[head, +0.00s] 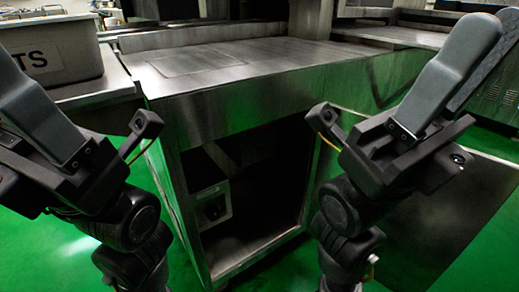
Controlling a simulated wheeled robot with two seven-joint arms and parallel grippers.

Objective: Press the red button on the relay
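A small grey box (214,206), which looks like the relay, is inside the open dark compartment of the steel cabinet, near its left side. A pale label is on its upper part and a dark part is on its front. I cannot make out a red button on it. My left gripper (36,108) is raised at the left edge, well apart from the box. Its fingers overlap in this view, so its opening is unclear. My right gripper (474,62) is raised at the upper right, far from the box. Its two fingers lie close together with nothing visible between them.
The steel cabinet (240,68) has a flat, bare top, and its front frame edges the opening. A grey bin (60,62) stands on a counter at left. Steel equipment (497,98) is at right. Green floor (265,268) shows in front.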

